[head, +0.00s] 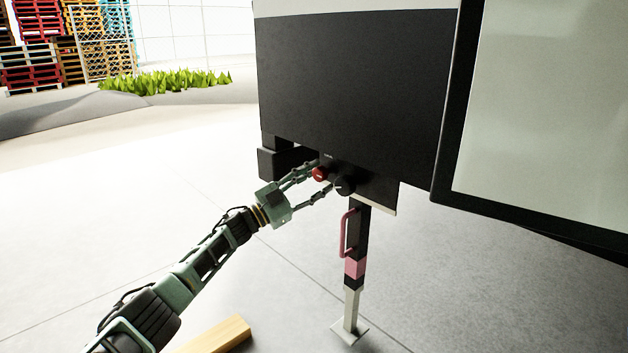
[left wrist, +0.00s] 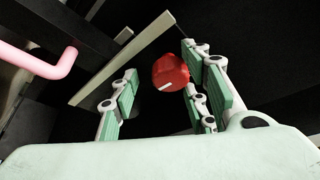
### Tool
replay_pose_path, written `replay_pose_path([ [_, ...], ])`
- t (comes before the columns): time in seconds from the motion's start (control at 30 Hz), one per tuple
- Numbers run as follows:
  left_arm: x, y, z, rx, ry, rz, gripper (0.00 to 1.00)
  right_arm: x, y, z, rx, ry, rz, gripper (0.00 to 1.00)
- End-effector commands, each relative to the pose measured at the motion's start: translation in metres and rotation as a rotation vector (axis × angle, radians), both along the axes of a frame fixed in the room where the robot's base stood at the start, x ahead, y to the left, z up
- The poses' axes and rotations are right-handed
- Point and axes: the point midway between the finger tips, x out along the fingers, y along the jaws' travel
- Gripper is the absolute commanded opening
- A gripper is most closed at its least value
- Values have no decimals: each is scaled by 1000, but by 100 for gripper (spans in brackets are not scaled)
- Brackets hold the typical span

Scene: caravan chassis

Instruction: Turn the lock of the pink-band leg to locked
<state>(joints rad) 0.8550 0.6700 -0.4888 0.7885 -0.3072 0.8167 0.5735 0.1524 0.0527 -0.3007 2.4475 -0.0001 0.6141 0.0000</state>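The pink-band leg (head: 355,268) stands upright under the caravan's dark corner, its foot plate on the floor and a pink handle (head: 346,234) on its side. A red knob (head: 319,174) is on the dark housing above the leg, with a round black knob (head: 345,184) to its right. My left gripper (head: 323,178) is open at the knobs. In the left wrist view the red knob (left wrist: 170,72) shows a short white mark and appears between the spread fingers, closer to the right-hand ones. I cannot tell whether a finger touches it. My right gripper is out of view.
The caravan's dark wall (head: 355,90) rises right above the gripper, and a black-framed pale panel (head: 550,100) juts out at right. A wooden plank (head: 215,338) lies on the floor at lower left. The floor around the leg is otherwise clear.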

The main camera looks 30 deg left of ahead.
Motion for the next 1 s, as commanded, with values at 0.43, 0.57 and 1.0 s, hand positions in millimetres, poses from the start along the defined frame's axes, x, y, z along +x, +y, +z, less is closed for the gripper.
replay_pose_path([
  [0.43,1,3,1,-3,1,7,41,0,0,0,1,-1,0,40],
  [0.57,-2,5,0,-5,2,8,41,0,-1,0,3,2,-1,40],
  [1.0,-64,44,-26,-1,4,6,41,0,0,0,0,2,0,40],
])
